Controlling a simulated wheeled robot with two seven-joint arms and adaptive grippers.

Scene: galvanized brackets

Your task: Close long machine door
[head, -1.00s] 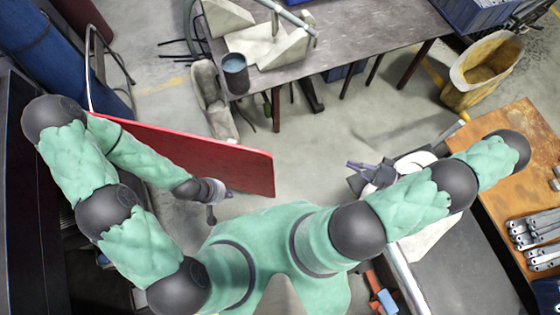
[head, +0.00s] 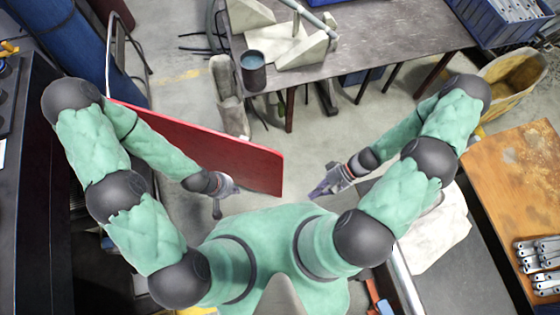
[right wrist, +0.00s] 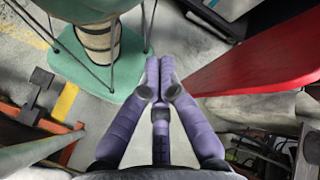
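The long red panel (head: 215,145), which looks like the machine door, stands on edge and runs from upper left to lower right in the head view. It also shows at the right of the right wrist view (right wrist: 255,58). My left gripper (head: 226,190) is on the near side of the panel, close to its lower part; whether it touches cannot be told. Its fingers are too small to judge. My right gripper (head: 318,193) is right of the panel's free end, with a gap between. In the right wrist view its purple fingertips (right wrist: 160,75) meet with nothing between them.
A metal table (head: 370,50) with a cup (head: 253,70) and brackets stands beyond the panel. A dark machine (head: 25,190) is at the left. A rusty-topped table (head: 520,185) and a yellow bin (head: 512,80) are at the right. Bare floor lies right of the panel.

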